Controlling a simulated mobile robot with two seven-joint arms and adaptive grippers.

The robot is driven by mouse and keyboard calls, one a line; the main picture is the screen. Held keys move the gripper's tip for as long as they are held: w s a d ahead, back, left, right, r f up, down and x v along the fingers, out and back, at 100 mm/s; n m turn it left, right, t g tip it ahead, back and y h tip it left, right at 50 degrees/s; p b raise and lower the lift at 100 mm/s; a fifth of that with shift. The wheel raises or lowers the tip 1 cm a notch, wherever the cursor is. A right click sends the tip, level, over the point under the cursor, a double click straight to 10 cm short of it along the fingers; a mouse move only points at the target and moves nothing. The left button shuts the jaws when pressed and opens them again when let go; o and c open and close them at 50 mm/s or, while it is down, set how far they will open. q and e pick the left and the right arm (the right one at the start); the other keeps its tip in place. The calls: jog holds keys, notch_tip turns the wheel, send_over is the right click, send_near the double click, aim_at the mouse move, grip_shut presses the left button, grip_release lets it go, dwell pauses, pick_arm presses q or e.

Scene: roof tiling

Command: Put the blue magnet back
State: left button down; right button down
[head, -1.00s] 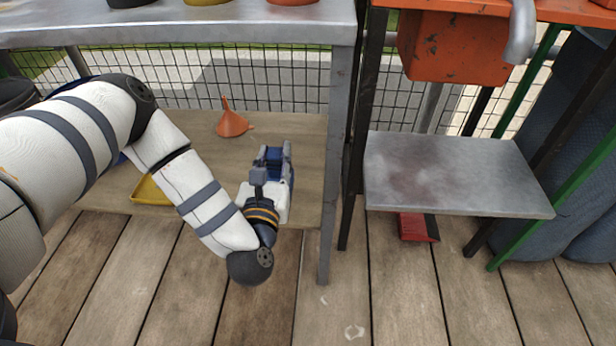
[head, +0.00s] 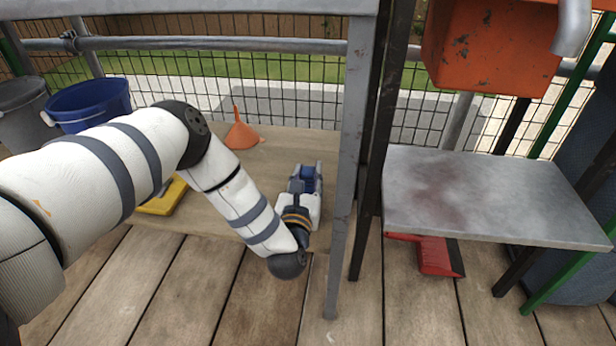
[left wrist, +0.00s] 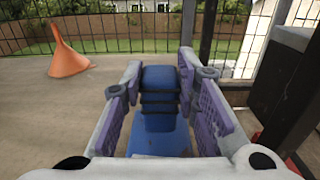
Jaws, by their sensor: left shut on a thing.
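The blue magnet (left wrist: 160,92) is a blue block with dark bands and a flat lower part. It sits between the fingers of my left gripper (left wrist: 160,72), which is shut on it. In the head view my left gripper (head: 305,176) is low over the right part of the wooden lower shelf (head: 290,145), near the metal table leg. The magnet is mostly hidden there by the gripper. Whether it touches the shelf I cannot tell. My right gripper is out of view.
An orange funnel (head: 241,132) stands behind the gripper. A yellow thing (head: 163,197) lies on the shelf's left part, and a blue bucket (head: 90,104) is farther left. The grey metal leg (head: 350,170) is close on the right. A metal-topped side shelf (head: 490,190) is beyond it.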

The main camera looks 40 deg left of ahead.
pick_arm(q)
jog(key=shift+f, duration=0.15)
jog(key=c, duration=1.2)
grip_release()
jog(key=shift+c, duration=0.2)
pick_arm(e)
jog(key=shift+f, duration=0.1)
pick_arm(q)
jog(key=shift+s+d+r, duration=0.15)
jog(key=shift+r, duration=0.1)
jog(key=p+v, duration=0.4)
jog(key=v, duration=0.7)
jog(key=shift+s, duration=0.35)
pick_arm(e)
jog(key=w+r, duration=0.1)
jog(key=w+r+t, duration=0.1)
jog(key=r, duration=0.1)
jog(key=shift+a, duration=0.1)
pick_arm(q)
jog(key=shift+f, duration=0.1)
